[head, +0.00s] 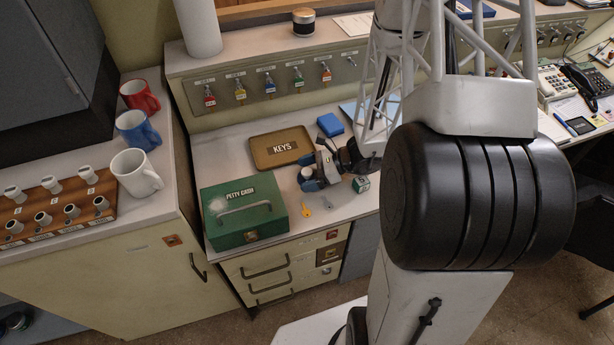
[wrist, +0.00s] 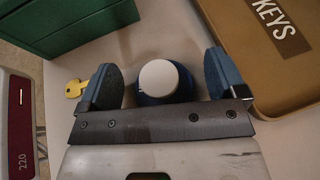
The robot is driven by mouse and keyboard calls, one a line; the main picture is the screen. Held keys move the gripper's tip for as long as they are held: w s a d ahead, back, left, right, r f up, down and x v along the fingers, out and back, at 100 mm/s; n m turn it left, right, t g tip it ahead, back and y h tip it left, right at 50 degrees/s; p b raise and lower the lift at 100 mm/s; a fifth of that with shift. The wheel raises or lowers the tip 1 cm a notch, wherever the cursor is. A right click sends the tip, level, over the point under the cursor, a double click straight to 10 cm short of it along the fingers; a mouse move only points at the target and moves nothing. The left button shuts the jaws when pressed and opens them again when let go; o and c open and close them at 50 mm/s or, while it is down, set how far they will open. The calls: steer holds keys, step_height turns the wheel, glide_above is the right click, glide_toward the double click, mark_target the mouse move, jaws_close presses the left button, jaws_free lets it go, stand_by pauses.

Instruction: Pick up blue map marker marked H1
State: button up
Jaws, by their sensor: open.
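A round blue marker with a white top (wrist: 158,77) stands between the two blue fingers of my gripper (wrist: 156,82) in the wrist view. The fingers are open, one on each side, with narrow gaps to it. No H1 mark is legible.
The green petty cash box (head: 225,225) stands to the left. The brown KEYS tray (head: 262,156) lies behind. A yellow key (head: 305,210) lies in front. A blue block (head: 330,125) is at the back and a small green-and-white block (head: 361,184) to the right.

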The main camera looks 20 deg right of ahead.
mark_target(308, 175)
steer(key=shift+c, duration=0.4)
steer(key=c, duration=0.9)
steer(key=shift+r, duration=0.2)
steer(key=shift+c, duration=0.2)
steer(key=shift+r, duration=1)
steer(key=shift+s+r, duration=0.55)
steer(key=shift+r, duration=0.1)
steer(key=s, duration=0.5)
steer(key=s+r, duration=0.1)
steer(key=s, duration=0.9)
steer(key=shift+a+r, duration=0.2)
steer(key=shift+a, duration=0.15)
